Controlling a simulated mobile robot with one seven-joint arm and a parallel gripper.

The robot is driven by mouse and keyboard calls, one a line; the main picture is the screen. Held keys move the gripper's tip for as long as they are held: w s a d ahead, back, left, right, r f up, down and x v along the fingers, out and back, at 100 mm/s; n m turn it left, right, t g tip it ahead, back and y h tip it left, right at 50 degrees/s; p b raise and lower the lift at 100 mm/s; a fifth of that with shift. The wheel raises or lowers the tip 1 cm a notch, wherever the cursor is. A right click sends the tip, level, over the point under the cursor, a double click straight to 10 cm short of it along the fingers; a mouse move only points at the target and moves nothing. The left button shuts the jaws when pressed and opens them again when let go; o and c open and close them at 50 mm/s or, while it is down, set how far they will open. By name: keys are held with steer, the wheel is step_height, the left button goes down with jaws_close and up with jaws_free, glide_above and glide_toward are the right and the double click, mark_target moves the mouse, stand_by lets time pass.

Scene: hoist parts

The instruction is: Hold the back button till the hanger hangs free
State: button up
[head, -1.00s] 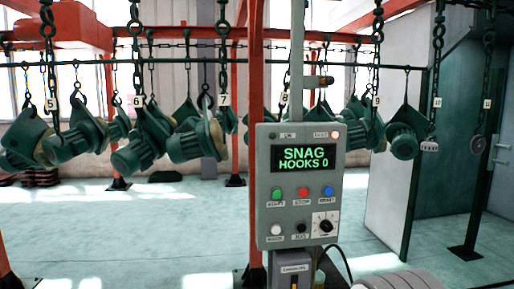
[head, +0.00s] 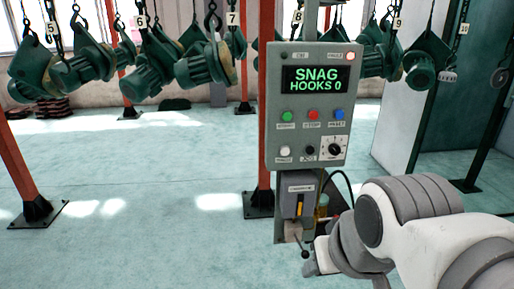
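Below are green (head: 288,116), red (head: 313,115) and blue (head: 339,114) buttons, then a white button (head: 285,151), a small black button (head: 308,150) and a dial (head: 335,149). Labels are too blurred to tell which one is back. Green motor-like loads (head: 207,66) hang from chains on numbered hooks; I cannot tell which hanger is snagged. My gripper (head: 312,264) is low, below the panel and touching no button; its fingers are too unclear to judge.
A grey box (head: 298,187) with a yellow part is mounted under the panel, with a black-knobbed lever (head: 305,254) below it. Red posts (head: 265,190) stand on black feet. A pale door panel (head: 401,125) is at right. The floor (head: 150,190) at left is open.

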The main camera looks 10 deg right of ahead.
steer(key=shift+c, duration=0.3)
jaws_close()
stand_by(1.3)
